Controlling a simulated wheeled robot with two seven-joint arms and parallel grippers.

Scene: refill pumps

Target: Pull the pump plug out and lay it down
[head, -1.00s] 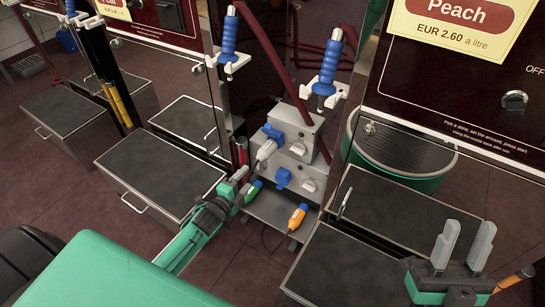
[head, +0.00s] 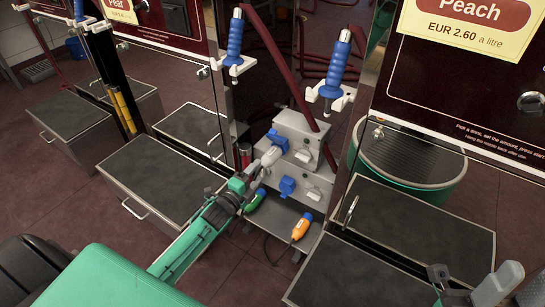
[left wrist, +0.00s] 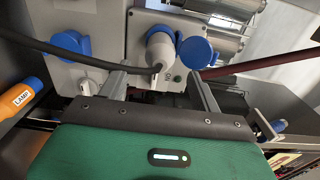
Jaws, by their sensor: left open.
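The white-grey pump plug (head: 270,156) sits in the upper socket of the grey socket boxes. In the left wrist view the plug (left wrist: 160,48) is seated in a blue socket, its dark cable running off to the left. My left gripper (head: 254,174) is just in front of the plug. In the left wrist view its two fingers (left wrist: 160,82) are apart, one on each side below the plug, with nothing between them. My right gripper (head: 468,282) is at the bottom right edge, partly cut off, its fingers apart and empty.
Blue socket lids (left wrist: 195,52) and (left wrist: 66,45) flank the plug. Blue pump handles (head: 335,68) stand above. A dark-topped step (head: 165,182) lies left with bare top.

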